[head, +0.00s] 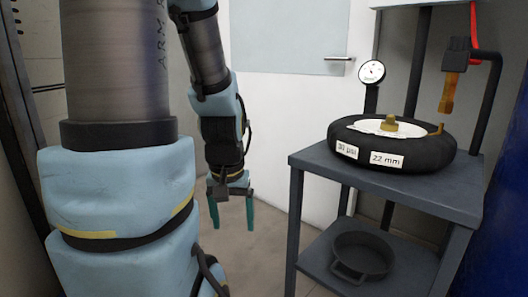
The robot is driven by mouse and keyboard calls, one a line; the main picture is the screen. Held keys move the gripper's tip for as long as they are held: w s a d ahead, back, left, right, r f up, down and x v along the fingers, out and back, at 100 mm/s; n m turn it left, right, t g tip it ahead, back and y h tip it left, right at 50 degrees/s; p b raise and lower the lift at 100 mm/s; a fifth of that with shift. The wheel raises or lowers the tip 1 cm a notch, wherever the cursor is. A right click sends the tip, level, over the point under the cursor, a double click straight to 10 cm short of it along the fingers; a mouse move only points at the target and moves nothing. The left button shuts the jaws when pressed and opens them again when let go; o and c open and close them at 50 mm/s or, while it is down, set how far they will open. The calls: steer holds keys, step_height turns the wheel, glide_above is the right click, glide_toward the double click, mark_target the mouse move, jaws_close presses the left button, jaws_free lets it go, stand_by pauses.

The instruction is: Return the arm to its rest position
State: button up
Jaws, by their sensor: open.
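My gripper (232,212) hangs at the end of my arm, left of the cart, with its two teal fingers pointing down and spread apart. Nothing is between the fingers. My arm's large near links fill the left part of the head view, and the forearm comes down behind them. A black tire-like ring (432,156) with a white disc and a brass knob (390,123) in its middle sits on the cart's top, to the right of my gripper and apart from it. Its labels read "30 psi" and "22 mm".
The dark grey cart (445,195) stands at the right, with a black pan (362,255) on its lower shelf. A round gauge (372,72) rises behind the ring. A hammer-like tool (452,75) hangs at the right. A door with a handle (338,59) is behind. Open floor surrounds my gripper.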

step_height(320, 180, up, 30)
steer(key=p, duration=2.8)
steer(key=shift+w, duration=0.2)
